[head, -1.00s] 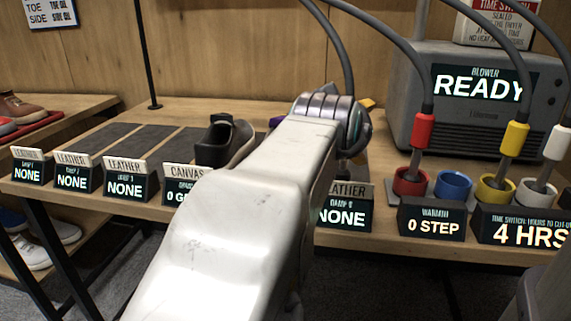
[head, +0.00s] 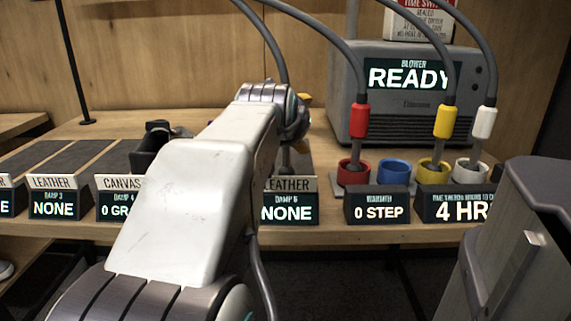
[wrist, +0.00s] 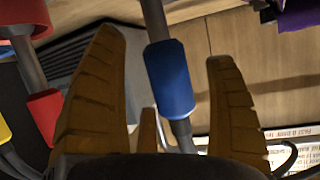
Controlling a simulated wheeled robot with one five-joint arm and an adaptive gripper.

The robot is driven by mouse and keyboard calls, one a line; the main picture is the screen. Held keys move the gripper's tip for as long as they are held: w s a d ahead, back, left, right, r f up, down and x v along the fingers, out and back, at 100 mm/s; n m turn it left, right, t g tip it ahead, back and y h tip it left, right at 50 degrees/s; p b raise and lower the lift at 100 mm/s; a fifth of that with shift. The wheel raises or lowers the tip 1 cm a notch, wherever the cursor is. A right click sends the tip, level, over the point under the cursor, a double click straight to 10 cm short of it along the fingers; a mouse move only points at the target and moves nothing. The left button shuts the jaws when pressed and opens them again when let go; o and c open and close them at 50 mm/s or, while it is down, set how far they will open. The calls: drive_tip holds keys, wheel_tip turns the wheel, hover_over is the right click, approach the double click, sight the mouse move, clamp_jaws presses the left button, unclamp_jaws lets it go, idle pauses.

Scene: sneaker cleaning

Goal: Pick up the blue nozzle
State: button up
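The blue nozzle (wrist: 170,80) shows in the wrist view, with a grey tube at each end of its blue grip. It is between the two brown fingers of my gripper (wrist: 165,50). The fingers are apart, with a visible gap on each side of the nozzle. In the head view my arm hides the nozzle; only a bit of an orange finger (head: 304,99) shows past the wrist. A grey hose (head: 270,40) runs down behind my wrist.
The blue cup (head: 394,172) is empty. Red (head: 359,119), yellow (head: 445,121) and white (head: 484,122) nozzles stand in cups beside it. The blower (head: 420,115) reads READY behind them. A dark shoe (head: 150,150) is left of my arm. Label displays line the table's front edge.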

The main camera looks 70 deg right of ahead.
drive_tip(key=c, duration=1.2)
drive_tip(key=shift+c, duration=0.6)
drive_tip(key=shift+r, duration=0.2)
